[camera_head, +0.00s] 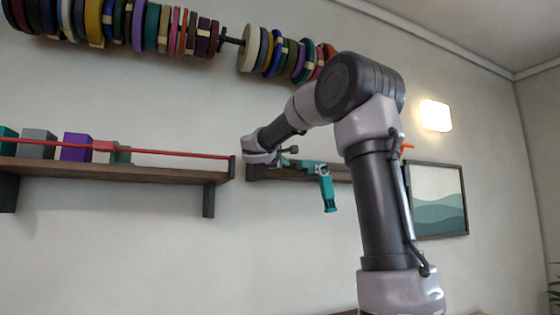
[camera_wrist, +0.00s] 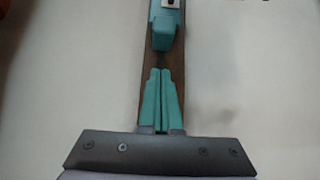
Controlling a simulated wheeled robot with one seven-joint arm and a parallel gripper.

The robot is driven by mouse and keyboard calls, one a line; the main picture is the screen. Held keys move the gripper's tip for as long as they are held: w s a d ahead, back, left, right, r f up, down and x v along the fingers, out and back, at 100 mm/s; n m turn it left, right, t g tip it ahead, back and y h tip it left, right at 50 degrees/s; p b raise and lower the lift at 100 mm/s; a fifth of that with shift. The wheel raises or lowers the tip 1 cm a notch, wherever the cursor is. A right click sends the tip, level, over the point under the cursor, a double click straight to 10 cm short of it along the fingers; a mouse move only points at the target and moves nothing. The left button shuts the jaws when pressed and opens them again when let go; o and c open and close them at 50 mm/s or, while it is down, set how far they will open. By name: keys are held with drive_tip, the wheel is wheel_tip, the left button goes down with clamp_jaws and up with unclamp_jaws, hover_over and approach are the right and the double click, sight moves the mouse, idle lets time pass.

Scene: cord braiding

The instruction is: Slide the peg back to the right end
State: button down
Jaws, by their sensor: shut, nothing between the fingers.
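My gripper (camera_wrist: 160,74) shows in the wrist view with its two teal fingers shut together, nothing between them. They point along a dark brown wooden rail (camera_wrist: 181,60). A teal block with a light metal plate (camera_wrist: 164,32) lies just ahead of the fingertips, with a small gap between. I cannot tell for certain whether it is the peg. In the head view my gripper (camera_head: 290,163) is small and partly hidden, in front of the wooden rail (camera_head: 262,173). A teal piece (camera_head: 328,190) hangs down at its right. My arm hides part of the rail's right side.
A wooden shelf (camera_head: 120,172) with a red bar (camera_head: 180,154) and several coloured boxes is at the left. Coloured discs (camera_head: 137,25) line a rod above. A framed picture (camera_head: 440,200) and a lit lamp (camera_head: 435,115) are on the wall at the right.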

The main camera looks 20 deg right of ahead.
sight(307, 164)
drive_tip(key=shift+w+d, duration=0.15)
drive_tip(key=shift+d, duration=0.95)
drive_tip(key=shift+w+d, duration=0.15)
drive_tip(key=shift+d, duration=1)
drive_tip(key=d, duration=0.5)
drive_tip(key=shift+w+a, duration=0.1)
